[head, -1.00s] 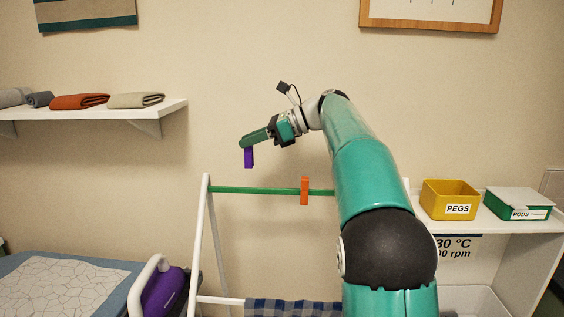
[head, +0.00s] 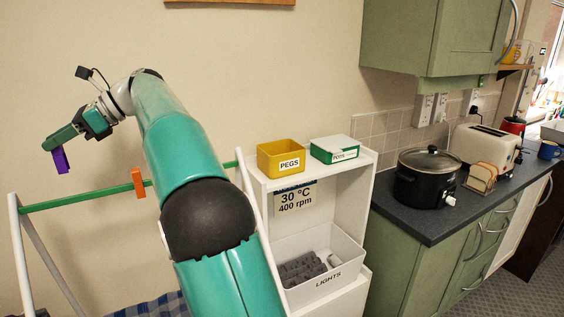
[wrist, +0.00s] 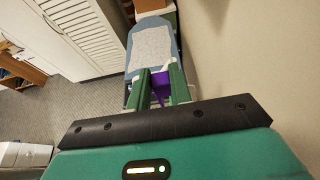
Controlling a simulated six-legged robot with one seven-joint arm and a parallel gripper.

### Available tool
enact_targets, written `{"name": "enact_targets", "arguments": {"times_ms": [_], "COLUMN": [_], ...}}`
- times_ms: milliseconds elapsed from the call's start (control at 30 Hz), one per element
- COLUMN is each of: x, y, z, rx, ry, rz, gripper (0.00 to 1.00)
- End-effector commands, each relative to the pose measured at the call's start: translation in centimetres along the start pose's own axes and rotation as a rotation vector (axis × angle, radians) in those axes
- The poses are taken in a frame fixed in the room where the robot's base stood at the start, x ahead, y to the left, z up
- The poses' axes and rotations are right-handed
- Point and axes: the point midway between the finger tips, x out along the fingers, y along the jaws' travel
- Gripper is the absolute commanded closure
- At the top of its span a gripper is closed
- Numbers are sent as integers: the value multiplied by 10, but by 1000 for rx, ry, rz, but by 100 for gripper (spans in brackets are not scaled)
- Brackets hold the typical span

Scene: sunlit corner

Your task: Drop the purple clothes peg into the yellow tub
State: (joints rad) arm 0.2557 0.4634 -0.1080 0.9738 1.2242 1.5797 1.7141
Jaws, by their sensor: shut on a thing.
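The purple clothes peg (head: 61,160) hangs from the tip of my gripper (head: 57,146) at the far left of the head view, above the green rail of the airer. My gripper is shut on the peg; in the wrist view the purple peg (wrist: 160,87) shows between the two green fingers (wrist: 160,90). The yellow tub (head: 262,162), labelled PEGS, stands on the top of the white shelf unit, well to the right of my gripper. Its inside bottom is hidden.
An orange peg (head: 138,182) is clipped on the green rail (head: 85,197). A green box with a white lid (head: 335,149) stands right of the tub. A white bin (head: 338,278) labelled LIGHTS sits below. A counter with a black slow cooker (head: 426,180) lies further right.

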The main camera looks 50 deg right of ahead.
Motion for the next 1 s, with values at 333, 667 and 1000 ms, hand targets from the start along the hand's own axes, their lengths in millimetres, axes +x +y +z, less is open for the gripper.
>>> {"name": "enact_targets", "arguments": {"times_ms": [333, 667, 1000], "x": [-31, -174, -331], "y": [-10, -33, -13], "z": [-11, -62, -120], "rx": [27, 154, 292], "ry": [0, 2, 2], "rz": [-68, -371, -705], "gripper": [100, 100, 100]}}
